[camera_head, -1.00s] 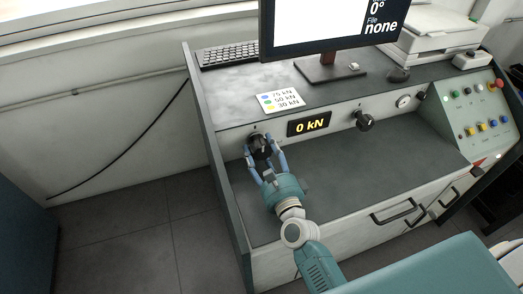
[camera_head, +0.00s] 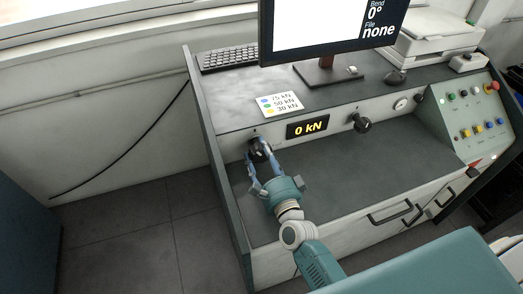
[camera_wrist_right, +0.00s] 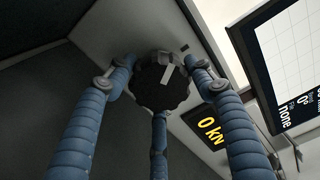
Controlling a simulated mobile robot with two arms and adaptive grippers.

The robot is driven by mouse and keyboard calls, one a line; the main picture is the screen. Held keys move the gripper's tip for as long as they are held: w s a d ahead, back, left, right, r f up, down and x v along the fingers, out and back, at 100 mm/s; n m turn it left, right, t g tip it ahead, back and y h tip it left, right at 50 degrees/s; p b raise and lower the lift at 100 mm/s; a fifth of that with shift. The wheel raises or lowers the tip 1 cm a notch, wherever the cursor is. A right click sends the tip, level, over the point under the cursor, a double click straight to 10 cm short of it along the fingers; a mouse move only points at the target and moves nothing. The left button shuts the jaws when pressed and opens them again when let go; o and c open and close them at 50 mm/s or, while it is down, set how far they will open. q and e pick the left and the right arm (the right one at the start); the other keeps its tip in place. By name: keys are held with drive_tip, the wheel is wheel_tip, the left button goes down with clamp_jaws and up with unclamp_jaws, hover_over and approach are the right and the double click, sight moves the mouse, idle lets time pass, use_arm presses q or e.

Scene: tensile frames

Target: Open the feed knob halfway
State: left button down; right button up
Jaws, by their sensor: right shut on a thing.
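A black scalloped knob (camera_head: 257,151) sits on the panel's left part, left of the "0 kN" display (camera_head: 308,126). In the right wrist view the same knob (camera_wrist_right: 160,84) shows a pale pointer mark on its face. My right gripper (camera_head: 263,160) has its blue fingers around this knob and is shut on it. In the wrist view the fingers (camera_wrist_right: 160,92) reach it from the left, the right and below. A second black knob (camera_head: 361,123) stands on the panel right of the display, untouched. I cannot read a label on either knob. My left gripper is not in view.
A card with kN values (camera_head: 281,103) lies above the panel. A monitor (camera_head: 328,68), keyboard (camera_head: 228,56) and printer (camera_head: 435,38) stand on the top. A button panel (camera_head: 480,115) is at the right. The lower shelf (camera_head: 350,175) is clear.

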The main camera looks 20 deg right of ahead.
drive_tip(key=n+p, duration=0.2)
drive_tip(key=n, duration=0.4)
drive_tip(key=shift+r+n+p, duration=0.1)
drive_tip(key=shift+n+p, duration=0.2)
drive_tip(key=n+p, duration=0.1)
drive_tip(key=n, duration=0.2)
drive_tip(key=shift+f+n+p, duration=0.2)
drive_tip(key=shift+n+p, duration=0.35)
drive_tip(key=shift+n, duration=1.05)
drive_tip(key=o, duration=1.2)
drive_tip(key=shift+c, duration=0.2)
drive_tip(key=shift+s, duration=0.1)
drive_tip(key=s, duration=1.1)
drive_tip(key=shift+s+d, duration=0.15)
drive_tip(key=shift+s, duration=0.25)
